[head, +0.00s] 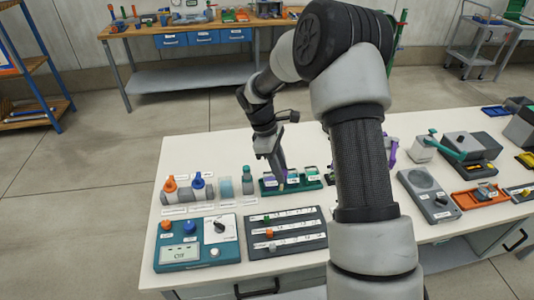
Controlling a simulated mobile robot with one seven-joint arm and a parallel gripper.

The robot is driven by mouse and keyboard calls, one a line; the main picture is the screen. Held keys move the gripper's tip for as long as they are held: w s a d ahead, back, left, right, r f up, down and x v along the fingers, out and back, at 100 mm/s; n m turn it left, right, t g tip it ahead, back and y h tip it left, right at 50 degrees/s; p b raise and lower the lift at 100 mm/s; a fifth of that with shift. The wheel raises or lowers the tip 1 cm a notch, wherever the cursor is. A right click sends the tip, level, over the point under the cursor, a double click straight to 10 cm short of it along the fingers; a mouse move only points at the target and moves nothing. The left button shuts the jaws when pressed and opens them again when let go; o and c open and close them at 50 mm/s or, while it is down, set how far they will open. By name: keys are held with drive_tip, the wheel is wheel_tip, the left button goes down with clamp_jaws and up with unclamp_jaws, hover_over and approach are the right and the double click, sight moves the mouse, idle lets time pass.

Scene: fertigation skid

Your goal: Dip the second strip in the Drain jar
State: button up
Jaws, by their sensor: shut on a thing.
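My gripper (280,176) points down over the left part of a green rack (311,184) on the white bench. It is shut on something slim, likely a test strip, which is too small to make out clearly. Left of the rack stand a green-capped bottle (248,174), a translucent blue container (226,187), a blue-capped bottle (198,183) and an orange-capped bottle (170,187). I cannot tell which thing is the Drain jar.
A teal control box (186,254) and a dark slider panel (286,242) lie in front. My arm hides the bench middle. Right of it are a grey device (430,194), an orange tray (473,196) and a green-handled device (445,147). A workbench (200,27) stands behind.

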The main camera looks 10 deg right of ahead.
drive_tip(key=w+a+f+n+t+y, duration=0.15)
drive_tip(key=w+n+t, duration=0.25)
drive_tip(key=w+n, duration=0.9)
drive_tip(key=shift+s+d+f+n+b, duration=0.1)
drive_tip(key=shift+s+f+n+b, duration=0.3)
drive_tip(key=shift+f+n+b, duration=0.75)
drive_tip(key=shift+s+f+n+b, duration=0.3)
drive_tip(key=shift+f+b, duration=0.35)
drive_tip(key=shift+f, duration=1.25)
drive_tip(key=shift+s+d+f+n+b, duration=0.1)
drive_tip(key=shift+s+f+n+b, duration=0.4)
drive_tip(key=shift+f+b, duration=0.7)
drive_tip(key=shift+f+p, duration=0.25)
drive_tip(key=shift+p, duration=0.05)
drive_tip(key=shift+a+r, duration=0.1)
wheel_tip(320, 180, up, 8)
drive_tip(key=p, duration=0.7)
drive_tip(key=shift+r, duration=0.15)
